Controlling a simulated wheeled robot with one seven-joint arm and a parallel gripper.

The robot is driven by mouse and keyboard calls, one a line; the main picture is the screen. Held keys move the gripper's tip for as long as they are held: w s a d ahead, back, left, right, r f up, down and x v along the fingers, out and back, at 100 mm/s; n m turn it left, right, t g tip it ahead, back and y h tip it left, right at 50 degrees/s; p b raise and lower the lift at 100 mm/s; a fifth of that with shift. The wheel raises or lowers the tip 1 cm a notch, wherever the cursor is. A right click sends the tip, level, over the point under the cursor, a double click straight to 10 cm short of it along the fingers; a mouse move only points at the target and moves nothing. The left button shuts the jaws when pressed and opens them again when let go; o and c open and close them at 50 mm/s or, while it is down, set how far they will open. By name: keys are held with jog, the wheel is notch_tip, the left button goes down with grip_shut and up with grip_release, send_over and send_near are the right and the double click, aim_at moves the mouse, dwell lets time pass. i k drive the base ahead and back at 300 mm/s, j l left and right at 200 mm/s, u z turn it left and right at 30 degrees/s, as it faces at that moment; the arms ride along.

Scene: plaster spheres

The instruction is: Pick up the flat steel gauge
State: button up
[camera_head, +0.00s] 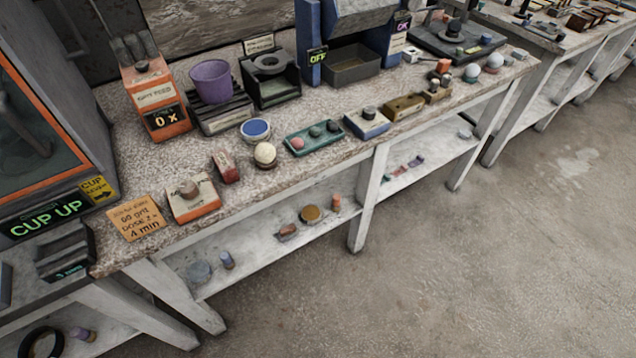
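I cannot make out a flat steel gauge with certainty among the small items on the long speckled workbench (300,168). A grey round piece (198,272) lies on the lower shelf at the left, beside a small blue-grey cylinder (227,260); what it is made of is unclear. My gripper is not in view.
On the bench stand an orange feed box (157,100), a purple cup (211,82), a blue machine (310,45), a pale ball (265,154), a green tray (312,148) and an orange-based block (195,202). Concrete floor (440,270) is clear in front.

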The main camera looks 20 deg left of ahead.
aim_at(286, 233)
jog(key=i+j+u, duration=0.35)
jog(key=j, duration=0.25)
jog(key=i+j+u, duration=0.35)
jog(key=i+j, duration=0.2)
